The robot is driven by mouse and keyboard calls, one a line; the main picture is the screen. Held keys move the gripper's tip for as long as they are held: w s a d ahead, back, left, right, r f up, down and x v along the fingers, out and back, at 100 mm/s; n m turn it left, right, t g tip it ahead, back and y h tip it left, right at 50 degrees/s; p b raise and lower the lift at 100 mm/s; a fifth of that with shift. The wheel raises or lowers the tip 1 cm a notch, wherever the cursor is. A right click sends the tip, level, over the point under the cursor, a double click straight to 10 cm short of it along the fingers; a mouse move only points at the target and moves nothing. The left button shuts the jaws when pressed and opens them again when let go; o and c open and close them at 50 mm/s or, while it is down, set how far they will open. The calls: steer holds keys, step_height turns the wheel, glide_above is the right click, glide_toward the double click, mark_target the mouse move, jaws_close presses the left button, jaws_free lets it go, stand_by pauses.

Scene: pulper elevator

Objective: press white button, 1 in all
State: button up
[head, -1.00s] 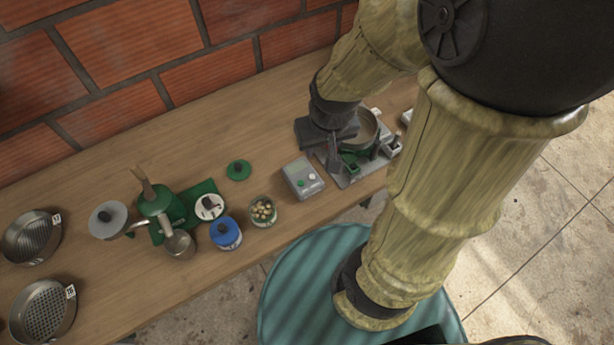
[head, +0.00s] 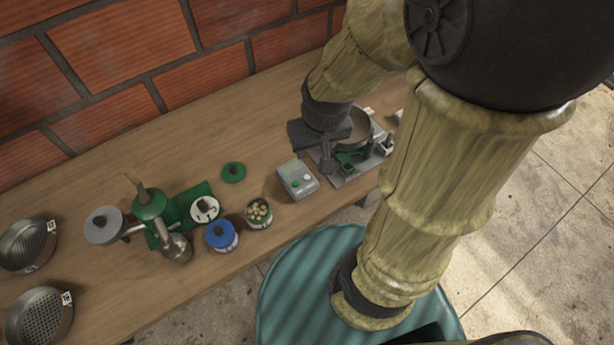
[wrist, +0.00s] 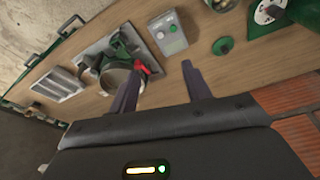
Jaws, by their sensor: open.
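The white button (head: 306,177) is on top of a small grey box (head: 290,170), beside a green button (head: 295,184). The box stands on the wooden bench. It also shows at the top middle of the wrist view (wrist: 168,45), with its green button clear and the white one small. My gripper (wrist: 160,66) is open and empty, its two dark fingers apart and pointing toward the box side of the bench. In the head view my gripper (head: 328,158) is above the bench, just right of the box and apart from the button. The arm partly hides its fingers.
A grey tray with a round metal pan (wrist: 115,78) and a red-handled part lies right beside the box in the head view. A green lid (head: 233,172), a glass jar (head: 258,213), a blue-lidded jar (head: 221,235) and a green hand machine (head: 150,205) stand to the left. A brick wall runs behind.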

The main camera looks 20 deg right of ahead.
jaws_close()
steer(key=shift+w, duration=0.1)
stand_by(1.2)
